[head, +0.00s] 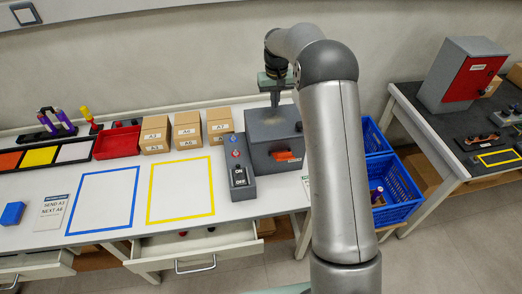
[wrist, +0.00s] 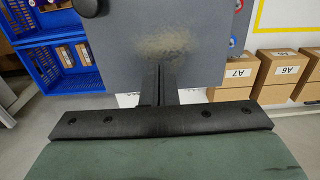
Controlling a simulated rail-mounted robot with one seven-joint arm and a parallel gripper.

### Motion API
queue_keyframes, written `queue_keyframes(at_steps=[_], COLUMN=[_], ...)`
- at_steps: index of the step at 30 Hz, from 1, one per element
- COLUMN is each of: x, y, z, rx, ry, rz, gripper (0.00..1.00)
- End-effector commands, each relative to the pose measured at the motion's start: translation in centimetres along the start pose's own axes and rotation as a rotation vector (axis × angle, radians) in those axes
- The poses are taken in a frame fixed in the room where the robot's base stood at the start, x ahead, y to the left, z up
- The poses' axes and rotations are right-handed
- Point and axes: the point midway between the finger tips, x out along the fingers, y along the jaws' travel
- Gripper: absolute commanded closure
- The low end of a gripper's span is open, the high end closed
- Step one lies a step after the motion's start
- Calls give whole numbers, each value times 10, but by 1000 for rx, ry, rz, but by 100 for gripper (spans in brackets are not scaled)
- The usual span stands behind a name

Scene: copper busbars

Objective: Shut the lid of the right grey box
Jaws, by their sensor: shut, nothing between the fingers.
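A grey box (head: 270,128) stands at the right end of the white bench, with an orange tag on its front and a black knob at its right side. Its top looks flat and closed, though my arm hides part of its right side. My gripper (head: 275,104) points down at the back part of this top, shut and empty. In the wrist view the shut fingers (wrist: 160,70) reach over the grey top (wrist: 200,25), near a brownish speckled patch. I cannot tell whether the tips touch it. The black knob (wrist: 88,7) shows at the upper left.
A switch box (head: 239,165) stands just left of the grey box. Small cardboard boxes (head: 187,130) stand further left. Blue crates (head: 400,190) sit right of the bench. A grey cabinet with a red door (head: 473,80) stands on the right table. An open drawer (head: 190,248) juts out in front.

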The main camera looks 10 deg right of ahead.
Motion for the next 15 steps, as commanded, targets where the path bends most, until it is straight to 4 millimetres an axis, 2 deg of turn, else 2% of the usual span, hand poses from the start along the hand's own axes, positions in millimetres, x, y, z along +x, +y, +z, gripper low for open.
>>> queue_keyframes(at_steps=[8,15], x=[-2,-25], y=[0,0], z=[0,-1], rx=[0,0], ry=[1,2], rz=[0,0], gripper=[100,100])
